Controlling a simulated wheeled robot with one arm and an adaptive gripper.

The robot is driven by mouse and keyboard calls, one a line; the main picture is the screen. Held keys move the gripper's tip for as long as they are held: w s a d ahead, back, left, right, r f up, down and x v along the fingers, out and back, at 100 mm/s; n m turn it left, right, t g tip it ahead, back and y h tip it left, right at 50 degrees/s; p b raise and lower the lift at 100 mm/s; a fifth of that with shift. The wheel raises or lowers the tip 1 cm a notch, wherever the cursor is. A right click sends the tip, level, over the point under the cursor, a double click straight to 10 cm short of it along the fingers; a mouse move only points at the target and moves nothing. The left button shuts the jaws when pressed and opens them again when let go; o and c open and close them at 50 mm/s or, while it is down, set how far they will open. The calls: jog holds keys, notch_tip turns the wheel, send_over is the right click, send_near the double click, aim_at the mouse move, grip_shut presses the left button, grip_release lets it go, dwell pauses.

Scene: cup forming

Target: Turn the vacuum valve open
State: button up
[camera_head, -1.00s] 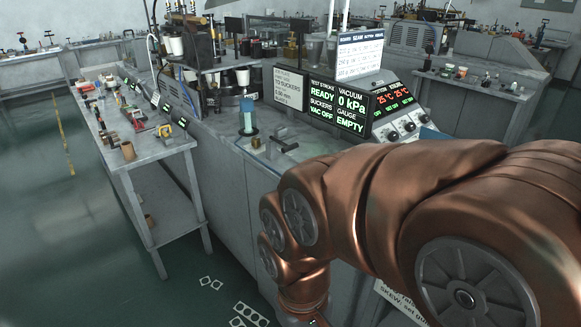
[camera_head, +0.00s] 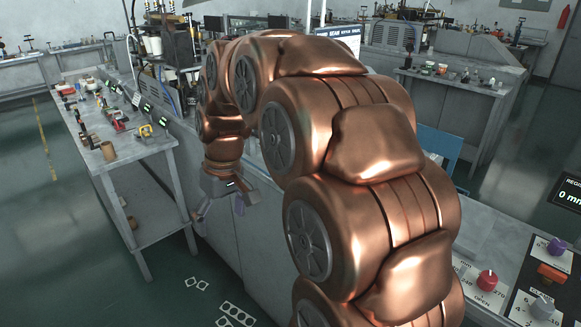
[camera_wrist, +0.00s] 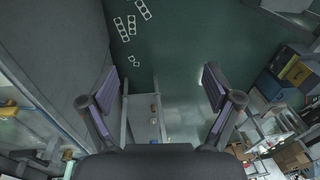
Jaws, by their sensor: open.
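A red knob (camera_head: 487,281) sits on a panel at the lower right of the head view, with a label below it that reads OPEN. I cannot tell for sure whether it is the vacuum valve, and its exact setting is too small to read. My gripper (camera_head: 222,206) is left of centre, pointing down beside the front of the grey bench, far from the red knob. In the wrist view my gripper (camera_wrist: 160,92) has its two fingers wide apart with nothing between them.
A purple knob (camera_head: 557,246), an orange switch (camera_head: 551,273) and a grey knob (camera_head: 543,307) stand right of the red knob. A side table (camera_head: 150,160) with tools is at left. White cut-outs (camera_head: 236,312) lie on the otherwise open floor.

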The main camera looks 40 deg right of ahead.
jog(key=w+d+t, duration=0.1)
jog(key=w+d, duration=0.6)
jog(key=d, duration=0.2)
jog(key=w+d+f+t+h+b, duration=0.1)
jog(key=w+d, duration=0.2)
jog(key=d, duration=1)
jog(key=w+d+f+t+b, duration=0.1)
jog(key=w+d+t+b, duration=0.1)
jog(key=d, duration=1.1)
jog(key=shift+m, duration=0.3)
jog(key=shift+d+p+x, duration=0.15)
jog(key=shift+p+x, duration=0.35)
jog(key=shift+x, duration=1.4)
jog(key=shift+d+p+x, duration=0.15)
jog(key=shift+p+x, duration=0.35)
jog(key=shift+x, duration=1.4)
jog(key=c, duration=1.1)
jog(key=shift+h, duration=0.3)
jog(key=shift+c, duration=0.2)
